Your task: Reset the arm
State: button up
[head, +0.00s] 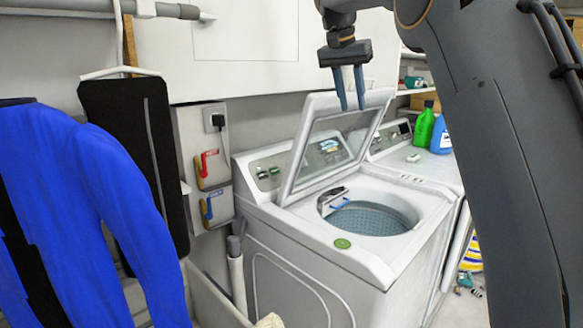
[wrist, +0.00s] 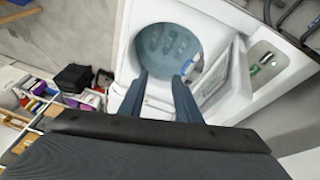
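My gripper (head: 352,100) hangs fingers-down at the top middle of the head view, above the raised lid (head: 334,142) of a white top-loading washing machine (head: 318,250). Its two dark blue-grey fingers are apart with nothing between them. In the wrist view my gripper (wrist: 160,78) also shows two separated fingers, with the open washer drum behind them. My arm comes in from the upper right of the head view, bent over at the top.
A second white machine (head: 430,168) stands behind, bearing a green bottle (head: 424,128) and a blue bottle (head: 441,135). A blue garment (head: 95,190) hangs at left. Red and blue valves (head: 207,168) are on the wall. Shelf boxes (wrist: 85,98) show in the wrist view.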

jog(key=s+d+f+n+y, duration=0.1)
jog(key=s+f+n, duration=0.1)
jog(key=s+f, duration=0.55)
jog(key=s+d+f+n+y, duration=0.15)
jog(key=s+f, duration=0.25)
jog(key=f, duration=0.7)
jog(key=s+f+n, duration=0.1)
jog(key=s+f, duration=0.7)
jog(key=s, duration=0.4)
jog(key=s+f+n+g, duration=0.1)
jog(key=s+f, duration=0.8)
jog(key=s, duration=0.4)
jog(key=shift+s+d+f+n+y, duration=0.25)
jog(key=shift+d+f+n+y, duration=0.05)
jog(key=shift+d+n+y, duration=0.1)
